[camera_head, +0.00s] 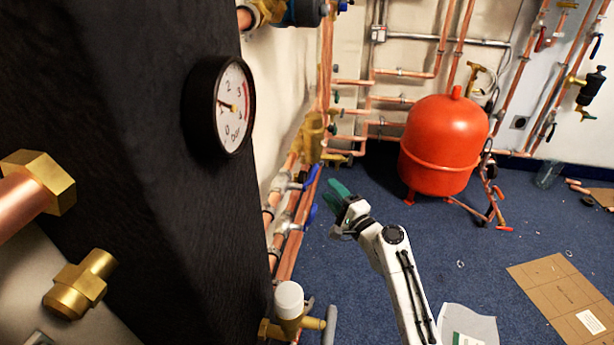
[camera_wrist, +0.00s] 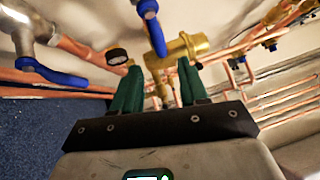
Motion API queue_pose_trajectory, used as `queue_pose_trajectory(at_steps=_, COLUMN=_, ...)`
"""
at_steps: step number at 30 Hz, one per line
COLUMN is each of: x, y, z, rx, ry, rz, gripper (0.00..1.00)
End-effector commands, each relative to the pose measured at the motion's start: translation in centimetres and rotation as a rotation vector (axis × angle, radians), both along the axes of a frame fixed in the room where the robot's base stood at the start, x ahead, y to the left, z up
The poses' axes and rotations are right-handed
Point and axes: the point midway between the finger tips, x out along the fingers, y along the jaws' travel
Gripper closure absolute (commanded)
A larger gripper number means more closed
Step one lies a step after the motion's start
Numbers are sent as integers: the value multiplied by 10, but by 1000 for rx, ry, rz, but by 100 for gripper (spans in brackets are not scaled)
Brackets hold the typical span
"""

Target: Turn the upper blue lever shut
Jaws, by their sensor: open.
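Two blue levers sit on the copper pipes along the wall in the head view. The upper blue lever (camera_head: 312,177) is just left of my gripper (camera_head: 338,189), and the lower blue lever (camera_head: 311,214) is below it. In the wrist view, one blue lever (camera_wrist: 153,30) stands beyond the fingertips, and another blue lever (camera_wrist: 50,74) is at the left on a grey valve. I cannot tell for certain which is the upper one there. My gripper (camera_wrist: 160,78) has its green fingers apart with nothing held. Contact with a lever is not visible.
A brass valve body (camera_wrist: 182,50) and a small black gauge (camera_wrist: 117,56) lie beyond the fingers. A dark column with a pressure gauge (camera_head: 233,107) stands at the left. A red tank (camera_head: 444,145) stands behind. Blue carpet to the right is open, with cardboard (camera_head: 562,298) on it.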

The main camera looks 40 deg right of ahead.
Motion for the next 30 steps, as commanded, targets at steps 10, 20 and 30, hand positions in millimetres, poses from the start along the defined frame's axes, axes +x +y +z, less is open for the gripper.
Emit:
queue_pose_trajectory(at_steps=10, x=62, y=-8, z=8, rx=-3, ry=0, rz=3, gripper=56)
queue_pose_trajectory(at_steps=20, x=92, y=-11, z=13, rx=-3, ry=1, rz=3, gripper=56)
queue_pose_trajectory(at_steps=30, x=94, y=-11, z=14, rx=-3, ry=2, rz=3, gripper=59)
